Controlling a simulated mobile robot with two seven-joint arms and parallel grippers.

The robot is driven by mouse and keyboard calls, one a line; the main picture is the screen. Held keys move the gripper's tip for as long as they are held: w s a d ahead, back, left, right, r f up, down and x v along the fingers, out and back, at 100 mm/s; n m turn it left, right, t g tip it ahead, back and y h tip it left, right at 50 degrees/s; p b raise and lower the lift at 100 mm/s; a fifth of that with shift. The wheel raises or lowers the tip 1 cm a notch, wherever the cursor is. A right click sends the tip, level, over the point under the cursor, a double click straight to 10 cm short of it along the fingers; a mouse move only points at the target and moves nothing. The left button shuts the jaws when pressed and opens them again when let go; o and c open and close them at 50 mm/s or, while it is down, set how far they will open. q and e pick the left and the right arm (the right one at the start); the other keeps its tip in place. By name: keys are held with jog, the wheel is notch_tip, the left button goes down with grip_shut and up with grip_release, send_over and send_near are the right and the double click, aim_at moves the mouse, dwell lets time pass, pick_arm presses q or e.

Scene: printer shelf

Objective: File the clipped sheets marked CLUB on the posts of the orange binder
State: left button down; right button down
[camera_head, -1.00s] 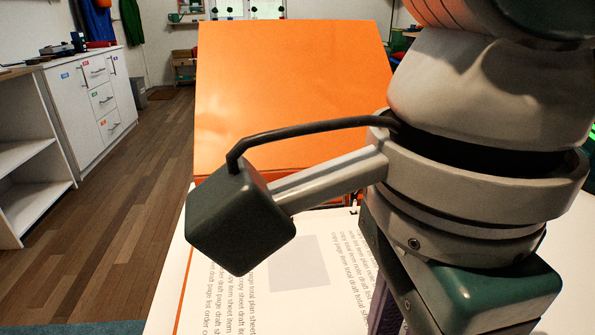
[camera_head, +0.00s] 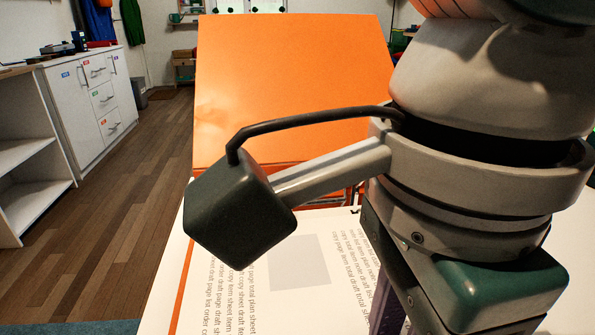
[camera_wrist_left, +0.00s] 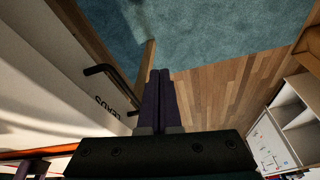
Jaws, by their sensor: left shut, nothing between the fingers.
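The orange binder (camera_head: 290,85) is open in the head view, its cover facing me. A white printed sheet (camera_head: 300,262) with a grey square lies in front of the cover. A small dark piece (camera_head: 356,211) shows at its far edge; I cannot tell whether it is the clip. No CLUB mark is legible. Metal parts (camera_head: 335,198) show between cover and sheet. An arm of mine covers the right side, its purple finger (camera_head: 388,305) partly showing over the sheet; its fingertips are hidden. My left gripper (camera_wrist_left: 160,80) is shut and empty in the left wrist view, above the floor.
In the left wrist view, a pale front (camera_wrist_left: 60,75) with a dark handle (camera_wrist_left: 105,72) stands left of the fingers; blue carpet (camera_wrist_left: 210,35) and wooden floor lie beyond. In the head view, white cabinets (camera_head: 90,100) stand at the left with open floor before them.

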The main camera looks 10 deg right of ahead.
jog(key=shift+c, duration=0.6)
grip_release()
dwell(0.5)
jog(key=shift+r+p, duration=2.25)
jog(key=shift+r, duration=1.3)
